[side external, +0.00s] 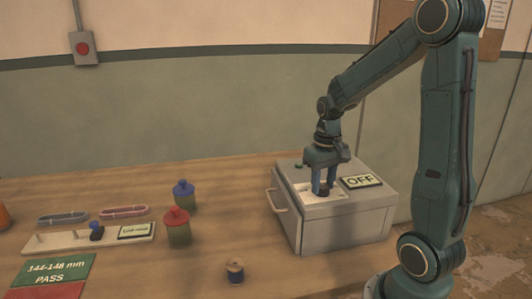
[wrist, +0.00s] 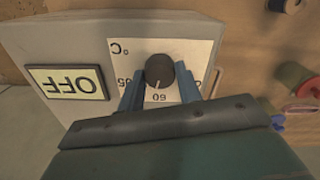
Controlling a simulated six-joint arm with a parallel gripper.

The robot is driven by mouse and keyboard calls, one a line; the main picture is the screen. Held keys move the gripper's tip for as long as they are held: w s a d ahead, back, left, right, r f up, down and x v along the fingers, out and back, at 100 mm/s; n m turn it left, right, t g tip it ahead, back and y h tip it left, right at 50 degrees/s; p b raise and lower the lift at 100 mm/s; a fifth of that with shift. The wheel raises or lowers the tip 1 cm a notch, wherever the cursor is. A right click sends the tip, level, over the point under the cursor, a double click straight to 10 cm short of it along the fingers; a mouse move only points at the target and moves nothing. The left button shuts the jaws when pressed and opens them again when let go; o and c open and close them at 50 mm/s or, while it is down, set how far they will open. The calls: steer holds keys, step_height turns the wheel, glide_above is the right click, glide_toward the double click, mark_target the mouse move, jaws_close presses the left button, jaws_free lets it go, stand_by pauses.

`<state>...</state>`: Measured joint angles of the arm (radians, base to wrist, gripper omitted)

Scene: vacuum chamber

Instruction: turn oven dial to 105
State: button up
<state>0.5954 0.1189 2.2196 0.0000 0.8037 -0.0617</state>
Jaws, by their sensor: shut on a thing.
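The oven (side external: 345,222) is a grey box with a front handle, standing on the wooden table. Its dial (wrist: 160,71) is a dark round knob on a white scale plate (wrist: 119,49), with a "°C" mark. The wrist view is upside down to the lettering; the knob's pale line points toward the "60" mark. Other scale numbers are partly covered by my fingers. My gripper (wrist: 160,92) is shut on the dial, one finger on each side. In the side view my gripper (side external: 323,188) points down onto the oven top and hides the dial. The oven's display (wrist: 66,82) reads "OFF".
A red-lidded jar (side external: 177,227), a blue-lidded jar (side external: 184,196) and a small spool (side external: 235,271) stand left of the oven. A gauge board (side external: 70,241) and a green "144-148 mm PASS" card (side external: 58,269) lie farther left. The table between is clear.

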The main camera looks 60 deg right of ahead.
mark_target(323, 186)
steer(key=m, duration=0.4)
steer(key=shift+m, duration=0.3)
steer(key=m, duration=0.4)
stand_by(0.3)
steer(key=o, duration=1)
steer(key=shift+r, duration=0.1)
step_height(323, 186, up, 14)
stand_by(0.5)
